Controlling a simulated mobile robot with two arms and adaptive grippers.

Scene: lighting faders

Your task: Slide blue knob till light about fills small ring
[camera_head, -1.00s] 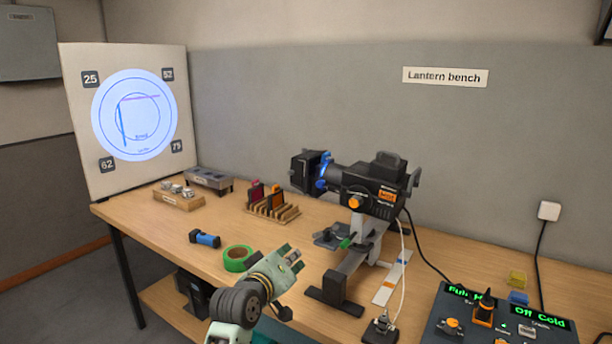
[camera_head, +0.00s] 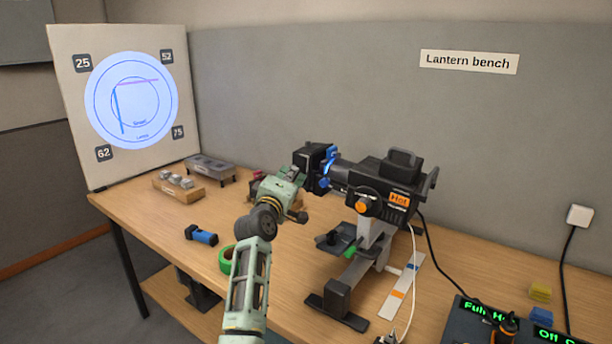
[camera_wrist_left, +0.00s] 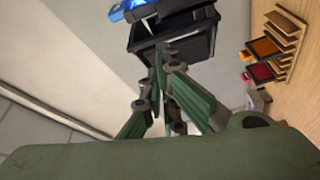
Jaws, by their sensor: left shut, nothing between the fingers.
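The lantern (camera_head: 385,185) stands on its rail, with a black front piece on the left and a blue knob (camera_head: 329,168) at its barrel. Blue also shows at the top of the left wrist view (camera_wrist_left: 128,9), beside the black front piece. My left gripper (camera_head: 297,176) is shut and empty, just left of the front piece and apart from the blue knob as far as I can tell. On the target board (camera_head: 62,120), the light disc (camera_head: 100,115) reaches past the small ring and slightly past the large ring. My right gripper is out of view.
A slotted rack of coloured filters (camera_wrist_left: 268,52) stands under the gripper, partly hidden in the head view. A control panel (camera_head: 470,325) is at lower right.

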